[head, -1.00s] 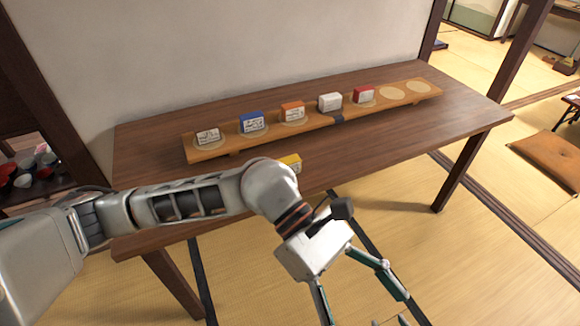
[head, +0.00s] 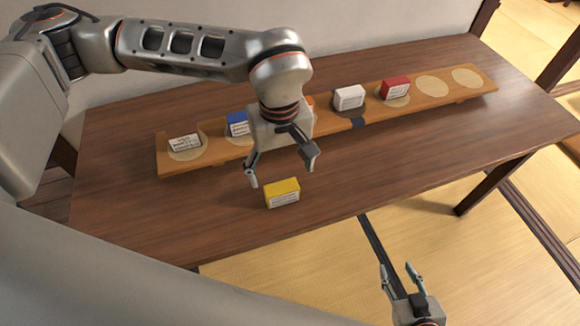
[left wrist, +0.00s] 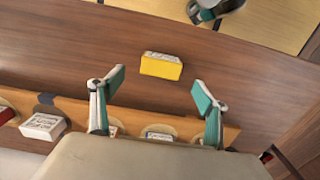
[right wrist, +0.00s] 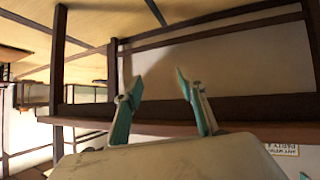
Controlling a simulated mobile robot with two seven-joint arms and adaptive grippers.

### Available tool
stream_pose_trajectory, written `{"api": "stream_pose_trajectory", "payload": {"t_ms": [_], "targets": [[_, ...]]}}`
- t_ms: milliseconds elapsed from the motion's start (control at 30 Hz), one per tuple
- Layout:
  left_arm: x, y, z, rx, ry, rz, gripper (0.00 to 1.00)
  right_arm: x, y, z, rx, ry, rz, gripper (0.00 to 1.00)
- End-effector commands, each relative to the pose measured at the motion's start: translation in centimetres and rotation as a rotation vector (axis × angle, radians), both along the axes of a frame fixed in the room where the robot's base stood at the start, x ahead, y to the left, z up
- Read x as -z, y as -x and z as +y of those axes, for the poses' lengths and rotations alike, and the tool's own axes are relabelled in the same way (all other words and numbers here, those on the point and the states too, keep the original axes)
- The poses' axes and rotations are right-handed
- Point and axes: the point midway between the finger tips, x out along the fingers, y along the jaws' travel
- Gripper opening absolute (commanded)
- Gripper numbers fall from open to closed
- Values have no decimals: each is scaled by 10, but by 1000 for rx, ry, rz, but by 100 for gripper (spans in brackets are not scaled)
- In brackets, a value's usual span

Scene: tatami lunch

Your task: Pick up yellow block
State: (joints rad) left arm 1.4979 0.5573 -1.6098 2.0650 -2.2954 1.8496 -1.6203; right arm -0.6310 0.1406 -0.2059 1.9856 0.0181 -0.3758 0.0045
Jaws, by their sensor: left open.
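The yellow block (head: 282,193) has a white label on its front side and lies on the bare brown table top, in front of the wooden rack. In the left wrist view the yellow block (left wrist: 161,66) sits beyond and between the fingertips. My left gripper (head: 281,174) is open and empty, above and just behind the block, apart from it; its fingers also show in the left wrist view (left wrist: 158,88). My right gripper (head: 398,272) is open and empty, low in front of the table; its spread fingers show in the right wrist view (right wrist: 156,80).
A long wooden rack (head: 440,93) with round pads holds a white block (head: 184,143), a blue block (head: 237,123), another white block (head: 349,97) and a red block (head: 395,88). An orange block is mostly hidden by my left gripper. The table (head: 130,215) is clear around the yellow block.

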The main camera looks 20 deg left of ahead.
Motion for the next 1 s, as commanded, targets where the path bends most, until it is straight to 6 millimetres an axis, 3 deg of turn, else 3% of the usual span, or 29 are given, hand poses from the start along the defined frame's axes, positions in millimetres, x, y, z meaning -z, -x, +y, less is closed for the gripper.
{"api": "stream_pose_trajectory", "payload": {"t_ms": [300,700,1000], "targets": [[24,0,1,0,-4,1,75,10,13,1,-2,1,28,40],[72,1,3,-1,-2,1,75,8,9,1,-3,1,18,40],[78,1,3,-1,-2,-2,75,6,6,1,-2,2,13,40]]}}
